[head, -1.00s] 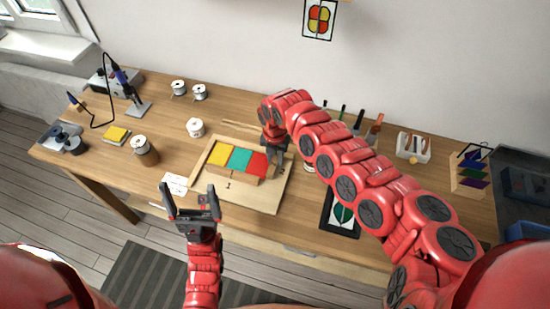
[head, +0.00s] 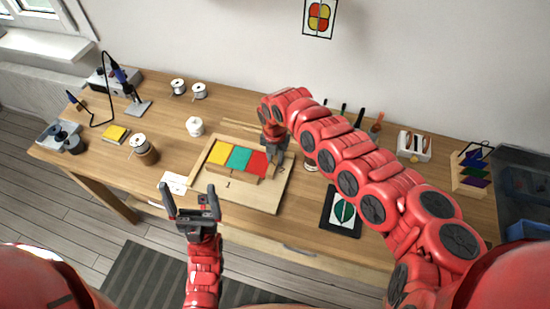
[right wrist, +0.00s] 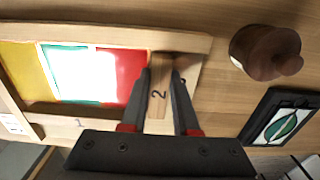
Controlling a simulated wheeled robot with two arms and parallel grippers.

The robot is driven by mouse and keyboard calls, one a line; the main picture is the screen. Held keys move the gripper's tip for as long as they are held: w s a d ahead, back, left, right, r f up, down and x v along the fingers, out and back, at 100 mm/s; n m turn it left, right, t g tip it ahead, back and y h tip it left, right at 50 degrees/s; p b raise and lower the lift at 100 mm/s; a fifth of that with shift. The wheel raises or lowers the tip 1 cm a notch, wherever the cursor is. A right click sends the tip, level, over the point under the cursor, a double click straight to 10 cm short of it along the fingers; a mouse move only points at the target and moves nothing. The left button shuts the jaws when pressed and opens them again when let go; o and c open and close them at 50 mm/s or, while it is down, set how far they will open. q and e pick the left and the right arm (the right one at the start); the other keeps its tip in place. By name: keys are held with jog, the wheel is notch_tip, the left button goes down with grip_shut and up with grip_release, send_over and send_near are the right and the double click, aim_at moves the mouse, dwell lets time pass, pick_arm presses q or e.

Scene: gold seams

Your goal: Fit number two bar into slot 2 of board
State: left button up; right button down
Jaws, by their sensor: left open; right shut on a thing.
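The wooden board (head: 266,204) lies on the bench with yellow, teal and red panes in a row. It also shows in the right wrist view (right wrist: 190,42). My right gripper (head: 279,161) is at the board's right side, beside the red pane (right wrist: 131,76). In the right wrist view its fingers (right wrist: 162,82) are shut on the number two bar (right wrist: 157,112), a pale wooden strip marked 2. The bar lies along the red pane's outer edge; I cannot tell whether it is seated. Slot 2 is hidden by bar and fingers. My left gripper (head: 191,203) is open and empty, in front of the board.
A white card (head: 174,183) lies left of the board. A dark framed leaf picture (head: 341,211) lies to the right. Wire spools (head: 195,126), a soldering iron stand (head: 138,107) and a yellow pad (head: 115,135) are on the left. Tools and a white holder (head: 413,145) stand at the back right.

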jog(key=shift+f, duration=0.1)
jog(key=c, duration=0.6)
grip_release()
jog(key=shift+o, duration=0.4)
jog(key=shift+s, duration=0.1)
jog(key=o, duration=0.3)
